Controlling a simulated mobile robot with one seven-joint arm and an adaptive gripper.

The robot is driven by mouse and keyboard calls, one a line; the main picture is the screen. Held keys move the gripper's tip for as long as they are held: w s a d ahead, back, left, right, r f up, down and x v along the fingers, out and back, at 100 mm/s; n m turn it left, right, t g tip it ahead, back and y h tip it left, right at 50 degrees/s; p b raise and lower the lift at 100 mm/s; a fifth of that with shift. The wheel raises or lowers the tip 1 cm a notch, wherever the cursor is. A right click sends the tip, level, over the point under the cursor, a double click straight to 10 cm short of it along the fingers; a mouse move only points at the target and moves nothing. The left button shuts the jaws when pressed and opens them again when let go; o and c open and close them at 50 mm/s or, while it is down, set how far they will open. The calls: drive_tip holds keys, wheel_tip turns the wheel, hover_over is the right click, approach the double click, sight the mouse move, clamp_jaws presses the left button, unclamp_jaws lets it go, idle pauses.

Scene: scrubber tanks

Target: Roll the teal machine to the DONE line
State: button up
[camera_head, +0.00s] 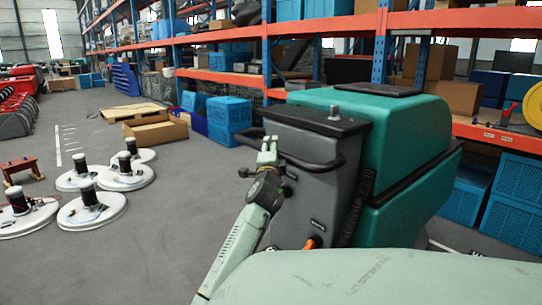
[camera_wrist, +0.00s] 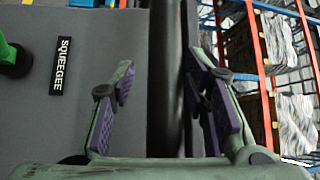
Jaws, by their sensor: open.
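The teal machine (camera_head: 405,135) stands at the right of the head view, with a grey upright panel (camera_head: 310,195) and a black handle bar (camera_head: 325,163) facing me. My gripper (camera_head: 268,152) is at the left part of this bar. In the wrist view my gripper (camera_wrist: 160,85) is open, its purple-padded fingers on either side of the dark bar (camera_wrist: 166,110). I see gaps beside the bar, so the fingers are not closed on it. A black SQUEEGEE label (camera_wrist: 61,66) and a green knob (camera_wrist: 12,58) show on the grey panel. No line marked DONE is readable.
White floor marks (camera_head: 58,158) lie at the left. Several round white discs with dark motors (camera_head: 90,205) stand on the floor at left. An open cardboard box (camera_head: 155,130) and blue crates (camera_head: 229,120) are behind. Racks with orange beams (camera_head: 490,135) line the right. Grey floor at centre-left is clear.

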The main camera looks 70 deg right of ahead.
drive_tip(key=v, duration=1.2)
